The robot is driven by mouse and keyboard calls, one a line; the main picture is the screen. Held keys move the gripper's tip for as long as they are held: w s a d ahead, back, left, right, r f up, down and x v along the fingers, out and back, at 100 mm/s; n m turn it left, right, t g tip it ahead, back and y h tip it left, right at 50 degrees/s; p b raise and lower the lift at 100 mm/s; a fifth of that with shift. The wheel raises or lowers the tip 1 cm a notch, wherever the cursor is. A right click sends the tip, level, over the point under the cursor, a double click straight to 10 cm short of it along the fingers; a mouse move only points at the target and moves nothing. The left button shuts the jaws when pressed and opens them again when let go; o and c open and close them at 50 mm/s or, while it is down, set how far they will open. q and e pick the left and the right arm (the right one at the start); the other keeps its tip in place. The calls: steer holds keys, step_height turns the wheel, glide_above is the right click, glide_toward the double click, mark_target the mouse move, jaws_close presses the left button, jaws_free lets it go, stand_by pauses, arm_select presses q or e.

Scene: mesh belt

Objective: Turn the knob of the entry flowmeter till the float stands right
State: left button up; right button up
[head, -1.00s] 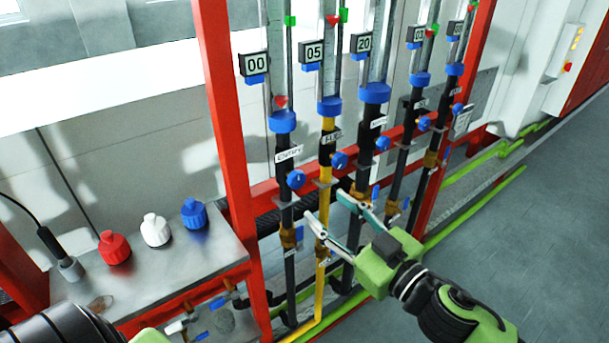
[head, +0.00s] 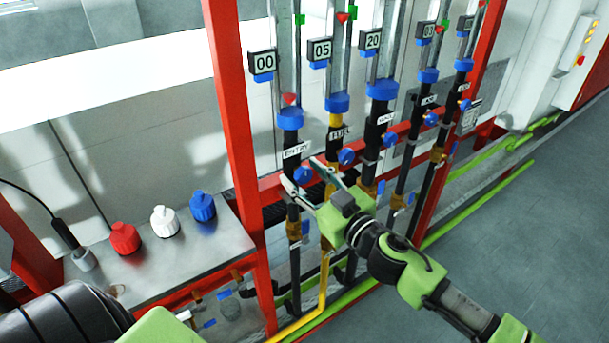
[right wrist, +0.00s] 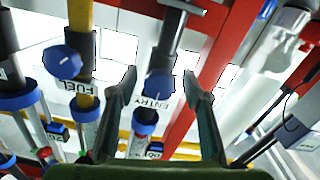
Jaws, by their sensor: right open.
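The entry flowmeter is the leftmost column, with an "ENTRY" label (head: 296,150) and a "00" display (head: 263,62). Its red float (head: 289,98) stands low, just above the blue collar, well below the green mark (head: 300,19). Its blue knob (head: 302,174) is below the label. My right gripper (head: 299,170) is open, its fingertips either side of the knob in the picture. In the right wrist view the knob (right wrist: 158,85) shows between the open fingers (right wrist: 160,75); I cannot tell whether they touch it. My left gripper is out of view.
The fuel column's knob (head: 347,157) is close on the right, with more flowmeter columns beyond. A red frame post (head: 232,110) stands to the left. Open floor lies at right.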

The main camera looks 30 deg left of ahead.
steer(key=c, duration=1.1)
steer(key=shift+n, duration=0.4)
steer(key=n+p, duration=0.1)
steer(key=n, duration=0.3)
steer(key=shift+n, duration=0.3)
steer(key=n, duration=1.3)
steer(key=shift+n, duration=0.3)
steer(key=n, duration=0.3)
steer(key=shift+r+n, duration=0.1)
steer(key=shift+n, duration=2.1)
